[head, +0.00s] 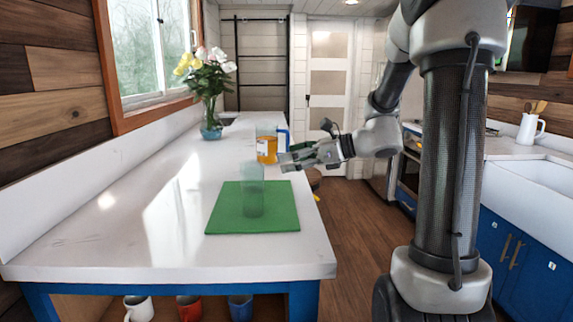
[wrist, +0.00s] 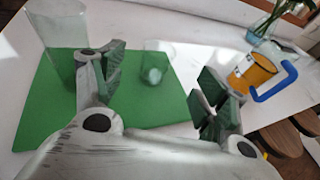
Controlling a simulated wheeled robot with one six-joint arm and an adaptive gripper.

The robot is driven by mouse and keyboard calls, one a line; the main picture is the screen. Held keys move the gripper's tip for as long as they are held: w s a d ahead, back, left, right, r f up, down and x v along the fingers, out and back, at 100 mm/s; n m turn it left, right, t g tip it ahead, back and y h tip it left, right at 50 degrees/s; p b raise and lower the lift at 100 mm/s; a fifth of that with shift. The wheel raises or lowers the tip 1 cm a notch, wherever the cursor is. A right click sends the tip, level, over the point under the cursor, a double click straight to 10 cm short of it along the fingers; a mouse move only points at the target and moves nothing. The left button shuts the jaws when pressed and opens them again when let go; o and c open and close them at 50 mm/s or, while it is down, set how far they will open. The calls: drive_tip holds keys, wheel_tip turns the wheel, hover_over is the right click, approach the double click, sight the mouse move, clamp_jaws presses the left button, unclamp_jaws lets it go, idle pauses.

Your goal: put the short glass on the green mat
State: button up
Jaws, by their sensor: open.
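The green mat (head: 225,212) lies flat on the white counter; it also shows in the wrist view (wrist: 50,120). A tall clear glass (head: 252,195) stands upright on it, and appears at the left in the wrist view (wrist: 62,45). The short glass (wrist: 157,62) stands upright in the wrist view, apparently on the mat near its edge. I cannot make it out separately in the head view. My gripper (head: 283,160) is open and empty near the mat's far right corner. In the wrist view, the short glass appears beyond the gap between my fingers (wrist: 160,88), apart from them.
An amber jug (head: 267,150) with a blue handle stands beyond the mat; the wrist view shows it at right (wrist: 258,72). A flower vase (head: 210,128) stands farther back. Stools (wrist: 285,138) are beside the counter. The counter left of the mat is clear.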

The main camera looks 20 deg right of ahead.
drive_tip(key=s+a+n+g, duration=0.1)
drive_tip(key=s+n, duration=0.2)
drive_tip(key=s, duration=0.1)
drive_tip(key=s+a+f+n+g+h, duration=0.1)
drive_tip(key=s+n+g, duration=0.1)
drive_tip(key=s, duration=0.3)
drive_tip(key=s+a+f+n+g+h, duration=0.1)
drive_tip(key=s+a+n+g, duration=0.1)
drive_tip(key=s+n, duration=0.2)
drive_tip(key=shift+s+a+n, duration=0.1)
drive_tip(key=shift+s+n, duration=0.3)
drive_tip(key=shift+n, duration=0.2)
drive_tip(key=s+n+h, duration=0.1)
drive_tip(key=s+d+n+g, duration=0.1)
drive_tip(key=s+n, duration=0.1)
drive_tip(key=s+f+n+h, duration=0.1)
drive_tip(key=s, duration=0.1)
drive_tip(key=shift+s+d+h, duration=0.25)
drive_tip(key=shift+h, duration=0.05)
drive_tip(key=s+d+r+n+h, duration=0.1)
drive_tip(key=s+d+n+h, duration=0.5)
drive_tip(key=d+n, duration=0.3)
drive_tip(key=s+n, duration=0.1)
drive_tip(key=n, duration=0.2)
drive_tip(key=shift+s+t, duration=0.2)
drive_tip(key=shift+t, duration=0.2)
